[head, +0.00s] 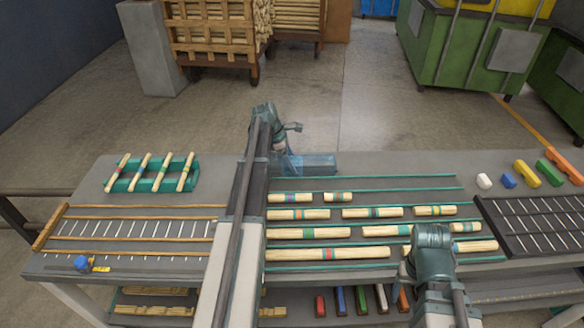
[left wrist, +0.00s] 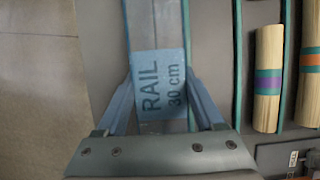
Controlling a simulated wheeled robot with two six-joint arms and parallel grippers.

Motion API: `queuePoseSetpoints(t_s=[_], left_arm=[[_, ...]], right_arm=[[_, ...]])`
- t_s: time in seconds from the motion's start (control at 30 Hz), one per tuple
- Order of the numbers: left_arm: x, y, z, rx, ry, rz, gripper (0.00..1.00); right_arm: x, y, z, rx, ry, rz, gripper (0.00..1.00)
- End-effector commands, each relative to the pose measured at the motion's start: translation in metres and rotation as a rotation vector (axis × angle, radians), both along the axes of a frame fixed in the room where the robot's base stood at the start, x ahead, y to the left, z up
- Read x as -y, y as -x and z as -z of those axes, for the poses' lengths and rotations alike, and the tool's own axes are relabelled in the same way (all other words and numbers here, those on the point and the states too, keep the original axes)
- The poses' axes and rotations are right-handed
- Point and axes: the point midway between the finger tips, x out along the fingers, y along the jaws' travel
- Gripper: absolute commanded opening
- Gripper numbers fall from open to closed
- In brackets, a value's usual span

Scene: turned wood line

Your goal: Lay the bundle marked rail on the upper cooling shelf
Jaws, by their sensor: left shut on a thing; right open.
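A blue piece marked "RAIL 30 cm" (left wrist: 160,85) lies between the two fingers of my left gripper (left wrist: 162,108) in the left wrist view. In the head view this blue bundle (head: 318,162) is at the bench's far edge, beside the rows of turned pieces. My left gripper (head: 284,160) is shut on its left end; whether it touches the bench I cannot tell. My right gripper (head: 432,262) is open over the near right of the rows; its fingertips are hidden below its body. No shelf marked as the upper cooling shelf can be made out.
Several turned pieces (head: 328,253) lie between teal rails. A dark slatted rack (head: 535,225) stands at right, a wooden-railed rack (head: 135,228) at left. A teal stand (head: 150,177) holds several sticks. Colored blocks (head: 526,172) sit at back right. A lower shelf shows beneath the bench.

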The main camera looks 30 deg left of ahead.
Motion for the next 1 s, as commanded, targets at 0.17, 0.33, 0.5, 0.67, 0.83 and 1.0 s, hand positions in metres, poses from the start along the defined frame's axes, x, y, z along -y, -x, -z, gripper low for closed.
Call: queuePoseSetpoints(t_s=[0.17,0.33,0.5,0.67,0.83,1.0], left_arm=[[0.000,0.000,0.000,0.000,0.000,0.000,0.00],[0.000,0.000,0.000,0.001,0.001,0.000,0.00],[0.000,0.000,-0.002,0.001,0.001,0.000,0.00],[0.000,0.000,-0.010,0.001,0.001,0.000,0.00],[0.000,0.000,-0.027,0.001,0.001,0.000,0.00],[0.000,0.000,-0.052,0.001,0.001,0.000,0.00]], right_arm=[[0.000,0.000,0.000,0.000,0.000,0.000,0.71],[0.000,0.000,0.000,0.000,0.000,0.000,0.71],[0.000,0.000,-0.002,0.000,0.000,0.000,0.71],[0.000,0.000,-0.010,0.000,0.000,0.000,0.71],[0.000,0.000,-0.027,0.000,0.000,0.000,0.71],[0.000,0.000,-0.052,0.000,0.000,0.000,0.71]])
